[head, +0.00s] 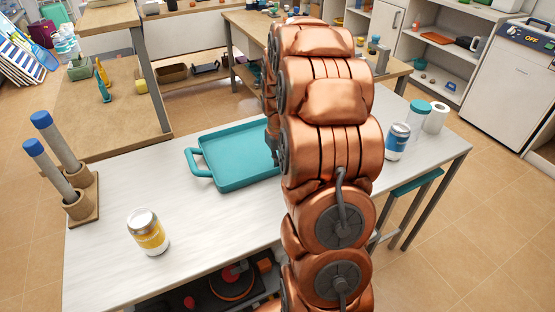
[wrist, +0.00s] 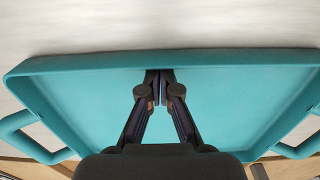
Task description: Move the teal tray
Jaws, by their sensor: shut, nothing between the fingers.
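The teal tray (head: 225,174) lies flat on the white table, with a handle at its left end. My copper arm hides its right part in the head view. In the wrist view the empty tray (wrist: 75,95) fills most of the picture, with a handle at each side. My gripper (wrist: 160,75) is shut and empty over the tray, its fingertips together near the tray's long wall. I cannot tell whether the fingertips touch the tray.
On the white table (head: 110,207) stand a yellow-labelled can (head: 148,232) at the front left, a holder with two blue-capped tubes (head: 62,165) at the left, and a blue-labelled can (head: 397,142), a teal-lidded jar (head: 418,118) and a paper roll (head: 436,118) at the right. Bare tabletop lies left of the tray.

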